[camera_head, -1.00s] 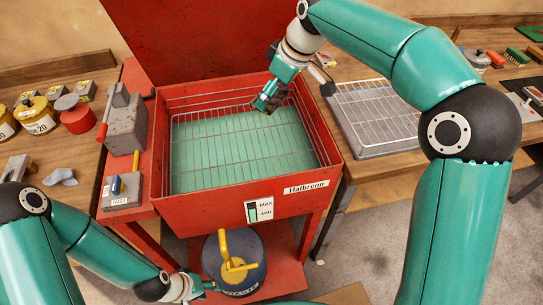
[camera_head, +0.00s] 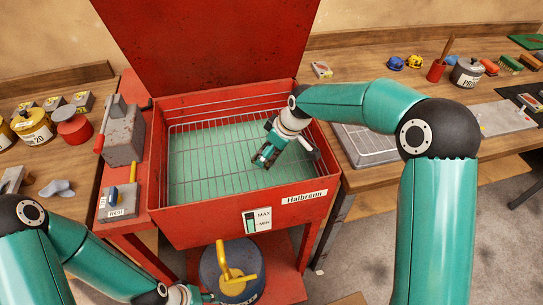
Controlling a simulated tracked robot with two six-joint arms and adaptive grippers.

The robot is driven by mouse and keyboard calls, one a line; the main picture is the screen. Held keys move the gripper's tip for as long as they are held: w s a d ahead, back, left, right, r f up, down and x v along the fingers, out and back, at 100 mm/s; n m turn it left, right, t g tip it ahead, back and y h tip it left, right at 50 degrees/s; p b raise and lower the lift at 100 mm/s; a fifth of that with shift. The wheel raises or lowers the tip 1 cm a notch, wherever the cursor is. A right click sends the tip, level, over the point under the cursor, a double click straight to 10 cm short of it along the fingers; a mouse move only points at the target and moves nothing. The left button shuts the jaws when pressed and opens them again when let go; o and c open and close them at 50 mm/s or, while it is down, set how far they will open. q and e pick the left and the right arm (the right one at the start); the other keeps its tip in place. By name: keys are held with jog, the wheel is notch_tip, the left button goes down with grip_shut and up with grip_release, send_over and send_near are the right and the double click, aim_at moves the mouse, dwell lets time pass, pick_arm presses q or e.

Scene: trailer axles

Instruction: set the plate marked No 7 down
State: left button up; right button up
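No plate with a readable No 7 mark shows in the head view. My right gripper (camera_head: 264,158) points down over the open red parts washer (camera_head: 242,219), above its wire basket (camera_head: 215,160) and the green liquid. Its dark fingers are small here, and I cannot tell whether they hold anything. My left gripper (camera_head: 204,298) is low at the bottom edge, beside the dark drum (camera_head: 250,292) with the yellow handle. Its fingers are too small and partly cut off to judge.
A wire rack on a tray (camera_head: 368,146) sits on the right bench, partly behind my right arm. A grey flat panel (camera_head: 503,118) lies further right. A grey lever box (camera_head: 124,135) stands left of the washer. Tins (camera_head: 33,124) crowd the left bench.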

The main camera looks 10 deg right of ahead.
aim_at(271, 158)
jog(key=shift+f, duration=1.45)
jog(key=o, duration=1.5)
jog(key=shift+f, duration=0.1)
jog(key=shift+c, duration=0.2)
jog(key=v, duration=1.2)
jog(key=shift+b, duration=0.4)
